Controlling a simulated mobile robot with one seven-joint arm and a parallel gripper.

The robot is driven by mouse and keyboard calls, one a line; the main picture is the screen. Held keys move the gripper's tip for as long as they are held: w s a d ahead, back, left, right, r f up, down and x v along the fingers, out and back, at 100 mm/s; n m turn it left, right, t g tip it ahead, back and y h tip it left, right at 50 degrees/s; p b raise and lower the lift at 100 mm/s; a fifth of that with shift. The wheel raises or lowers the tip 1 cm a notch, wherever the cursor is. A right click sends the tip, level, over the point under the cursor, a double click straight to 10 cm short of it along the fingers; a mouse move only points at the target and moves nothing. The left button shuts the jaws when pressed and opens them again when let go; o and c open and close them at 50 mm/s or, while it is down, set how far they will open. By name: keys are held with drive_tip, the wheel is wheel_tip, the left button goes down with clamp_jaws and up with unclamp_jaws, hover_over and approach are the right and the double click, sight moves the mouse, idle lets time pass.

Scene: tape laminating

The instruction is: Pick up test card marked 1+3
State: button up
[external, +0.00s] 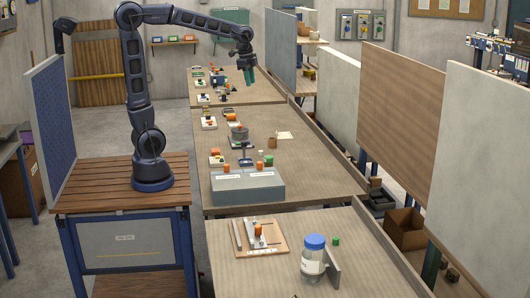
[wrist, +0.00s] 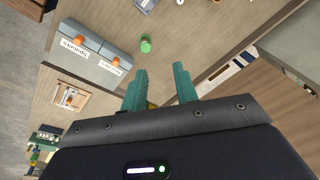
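No card with a readable 1+3 marking shows in either view. A small pale card (external: 284,135) lies flat on the middle table, too small to read. My gripper (external: 248,78) hangs fingers down at the end of the raised arm, over the far part of the tables. In the wrist view my gripper (wrist: 160,72) shows two teal fingers standing apart with nothing held between them. A green cylinder (wrist: 146,45) appears beyond the fingertips, apart from them.
A blue-lidded jar (external: 313,262) and wooden board (external: 272,249) are on the near table. Upright panels (external: 400,90) line the right side.

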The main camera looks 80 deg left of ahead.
drive_tip(key=w+a+f+m+g, duration=0.1)
drive_tip(key=w+a+f+m, duration=0.25)
drive_tip(key=w+a, duration=0.6)
drive_tip(key=m+g+h, duration=0.1)
drive_tip(key=m+h, duration=0.4)
drive_tip(key=m, duration=0.3)
hover_over(284, 134)
drive_tip(key=s+a, duration=0.2)
drive_tip(key=s, duration=0.2)
wheel_tip(284, 134, down, 25)
drive_tip(key=x, duration=0.5)
drive_tip(key=shift+s+f, duration=0.1)
drive_tip(key=shift+f, duration=0.15)
drive_tip(key=shift+a+x, duration=0.2)
drive_tip(key=shift+x, duration=1.05)
drive_tip(key=shift+a+x, duration=0.25)
drive_tip(key=shift+x, duration=1)
drive_tip(key=shift+f, duration=0.2)
clamp_jaws()
